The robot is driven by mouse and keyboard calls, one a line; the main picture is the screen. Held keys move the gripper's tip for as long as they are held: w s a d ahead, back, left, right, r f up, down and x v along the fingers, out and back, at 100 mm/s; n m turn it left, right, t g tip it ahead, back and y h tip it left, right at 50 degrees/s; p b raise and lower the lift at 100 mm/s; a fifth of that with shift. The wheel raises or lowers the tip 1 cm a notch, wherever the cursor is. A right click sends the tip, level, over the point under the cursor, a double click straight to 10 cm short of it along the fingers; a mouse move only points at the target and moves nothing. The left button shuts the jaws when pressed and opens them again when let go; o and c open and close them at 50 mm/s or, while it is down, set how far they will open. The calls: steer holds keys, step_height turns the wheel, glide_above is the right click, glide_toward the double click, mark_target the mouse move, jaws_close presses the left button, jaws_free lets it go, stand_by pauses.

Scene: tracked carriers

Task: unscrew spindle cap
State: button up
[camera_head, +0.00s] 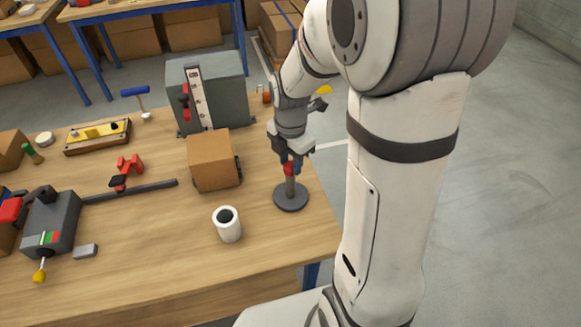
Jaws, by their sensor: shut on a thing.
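The spindle (291,191) is a grey upright post on a round dark base (291,200) near the right edge of the wooden table. A red cap (289,168) sits at the top of the post, partly hidden by my fingers. My gripper (290,163) points down from above and is shut on the red cap. The cap appears to be on the post; its thread is not visible.
A cardboard box (212,162) stands just left of the spindle, and a white cup (228,226) stands in front of it. A grey cabinet with a red lever (220,95) stands behind. A red clamp on a dark bar (130,187) lies left. The table front right is clear.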

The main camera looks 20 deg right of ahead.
steer(key=n, duration=0.5)
steer(key=shift+n, duration=0.3)
steer(key=o, duration=0.9)
